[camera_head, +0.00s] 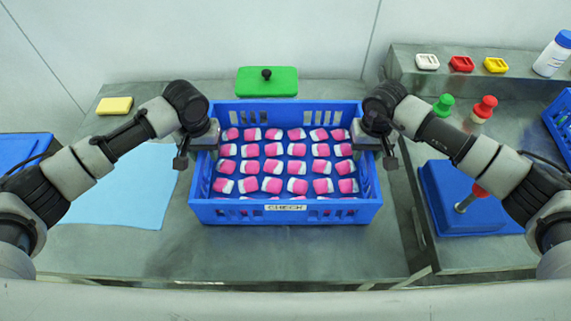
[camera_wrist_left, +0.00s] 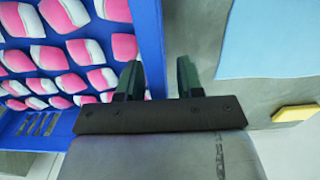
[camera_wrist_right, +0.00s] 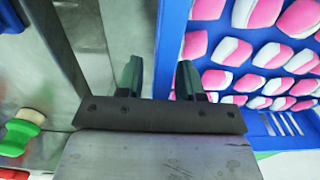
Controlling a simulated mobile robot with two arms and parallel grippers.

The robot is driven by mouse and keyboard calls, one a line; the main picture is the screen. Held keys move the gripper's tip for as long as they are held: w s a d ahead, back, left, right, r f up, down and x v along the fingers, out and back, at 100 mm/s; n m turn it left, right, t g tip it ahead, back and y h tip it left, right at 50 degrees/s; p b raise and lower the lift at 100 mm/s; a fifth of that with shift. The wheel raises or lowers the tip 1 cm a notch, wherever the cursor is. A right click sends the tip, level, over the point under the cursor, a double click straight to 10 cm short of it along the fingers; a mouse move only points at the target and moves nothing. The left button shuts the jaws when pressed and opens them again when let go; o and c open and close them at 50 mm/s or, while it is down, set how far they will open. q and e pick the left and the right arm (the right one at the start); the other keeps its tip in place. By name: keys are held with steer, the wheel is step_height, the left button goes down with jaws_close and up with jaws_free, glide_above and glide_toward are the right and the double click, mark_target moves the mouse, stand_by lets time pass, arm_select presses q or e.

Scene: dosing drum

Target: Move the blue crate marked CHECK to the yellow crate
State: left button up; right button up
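The blue crate marked CHECK (camera_head: 240,213) stands on the grey table in front of me, holding rows of pink-and-white pieces. My left gripper (camera_head: 194,150) is at its left wall. In the left wrist view the open fingers (camera_wrist_left: 160,82) straddle that wall (camera_wrist_left: 150,40), with a gap on the outer side. My right gripper (camera_head: 377,148) is at its right wall. In the right wrist view its open fingers (camera_wrist_right: 160,80) straddle the wall (camera_wrist_right: 171,45), also with a gap outside. No yellow crate shows in any view.
A light-blue mat (camera_head: 130,190) and a yellow block (camera_head: 114,105) lie left. A green lidded block (camera_head: 267,82) is behind the crate. At right are a blue stand (camera_head: 445,205), red and green knobs and a white bottle (camera_head: 553,55). The table front is clear.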

arm_select(q)
jaws_close()
arm_select(e)
jaws_close()
stand_by(0.9)
arm_select(q)
steer(key=shift+w+r, duration=0.2)
steer(key=shift+r, duration=0.05)
arm_select(e)
steer(key=shift+w+r, duration=0.2)
steer(key=shift+r, duration=0.05)
